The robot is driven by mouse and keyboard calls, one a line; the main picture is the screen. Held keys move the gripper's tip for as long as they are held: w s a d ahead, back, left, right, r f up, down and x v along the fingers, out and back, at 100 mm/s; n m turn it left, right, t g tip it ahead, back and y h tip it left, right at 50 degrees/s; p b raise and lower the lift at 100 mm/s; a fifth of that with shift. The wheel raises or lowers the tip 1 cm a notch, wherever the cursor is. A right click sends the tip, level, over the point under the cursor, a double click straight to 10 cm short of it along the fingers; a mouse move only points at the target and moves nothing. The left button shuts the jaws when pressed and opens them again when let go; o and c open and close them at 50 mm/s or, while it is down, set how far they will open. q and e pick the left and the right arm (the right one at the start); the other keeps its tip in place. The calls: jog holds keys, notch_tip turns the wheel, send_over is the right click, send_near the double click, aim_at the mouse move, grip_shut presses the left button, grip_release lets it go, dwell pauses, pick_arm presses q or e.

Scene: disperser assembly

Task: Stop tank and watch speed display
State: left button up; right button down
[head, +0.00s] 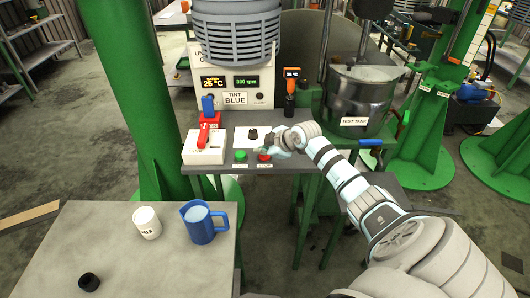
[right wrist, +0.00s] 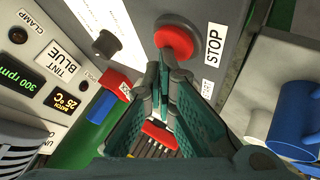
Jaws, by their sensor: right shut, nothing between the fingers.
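The red stop button (head: 264,157) is on the front edge of the grey panel, and the right wrist view shows it large (right wrist: 173,38) beside its STOP label (right wrist: 214,45). My right gripper (head: 272,152) is at the button, shut and empty. In the right wrist view its fingertips (right wrist: 163,62) overlap the button's near edge; I cannot tell whether they press it. The speed display (head: 247,80) glows green, and it reads 300 rpm in the right wrist view (right wrist: 15,79). The test tank (head: 360,100) stands at the right. My left gripper is out of view.
A green button (head: 240,154) and a black knob (head: 252,134) are close by on the panel. A white box with a red lever (head: 204,150) is to the left. A blue jug (head: 202,224), a white cup (head: 147,222) and a black cap (head: 89,282) are on the near table.

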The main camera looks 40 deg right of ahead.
aim_at(263, 157)
jog(key=shift+r+p, duration=0.8)
jog(key=shift+r, duration=0.25)
notch_tip(263, 157, up, 5)
jog(key=p, duration=0.4)
jog(key=shift+p, duration=0.4)
